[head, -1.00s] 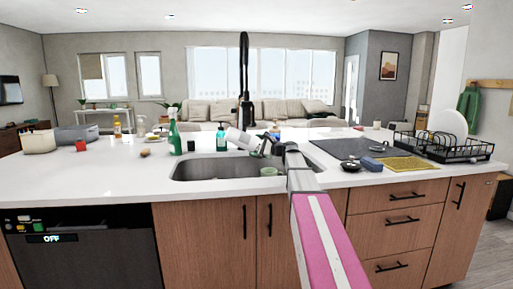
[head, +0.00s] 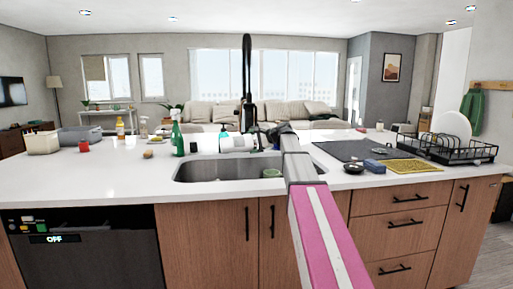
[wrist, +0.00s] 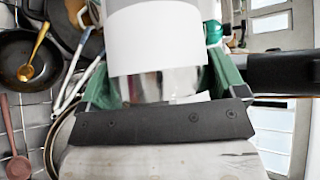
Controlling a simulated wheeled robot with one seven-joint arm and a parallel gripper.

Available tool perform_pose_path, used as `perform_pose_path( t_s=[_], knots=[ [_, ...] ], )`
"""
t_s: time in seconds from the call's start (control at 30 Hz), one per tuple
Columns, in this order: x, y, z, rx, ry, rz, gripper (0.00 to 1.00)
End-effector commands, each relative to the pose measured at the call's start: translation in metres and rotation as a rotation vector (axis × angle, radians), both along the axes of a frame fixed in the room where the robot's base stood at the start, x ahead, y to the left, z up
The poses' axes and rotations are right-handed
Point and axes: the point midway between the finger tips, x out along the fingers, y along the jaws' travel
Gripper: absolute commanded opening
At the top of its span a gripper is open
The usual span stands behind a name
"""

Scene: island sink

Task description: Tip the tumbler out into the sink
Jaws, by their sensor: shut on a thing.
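The white tumbler (head: 238,144) lies on its side in the air over the back part of the sink (head: 205,170). It is about level, with one end pointing left. My gripper (head: 262,140) holds it from the right. In the wrist view the tumbler (wrist: 155,38) shows a white body and a shiny metal band between the green fingers of my gripper (wrist: 155,88), which are shut on it. I cannot see into its mouth or tell whether anything is running out.
A black tap (head: 247,85) rises behind the sink, close to the tumbler. A small green cup or bowl (head: 271,173) stands in the sink. A green spray bottle (head: 177,135) stands left of the tumbler. A dish rack (head: 455,148) and dark mat (head: 350,150) are on the right.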

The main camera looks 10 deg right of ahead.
Motion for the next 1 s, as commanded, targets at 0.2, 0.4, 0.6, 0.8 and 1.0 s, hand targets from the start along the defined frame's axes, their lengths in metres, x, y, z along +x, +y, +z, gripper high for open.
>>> perform_pose_path(
  t_s=[0.2,0.4,0.6,0.8,1.0],
  knots=[
    [0.004,0.005,0.02,-0.389,-0.076,0.12,0.4],
    [0.002,0.004,0.037,-0.771,-0.197,0.233,0.4],
    [0.0,-0.004,0.068,-1.159,-0.38,0.333,0.4],
    [-0.003,-0.018,0.108,-1.383,-0.515,0.375,0.4],
    [-0.005,-0.022,0.12,-1.427,-0.541,0.381,0.4]
  ],
)
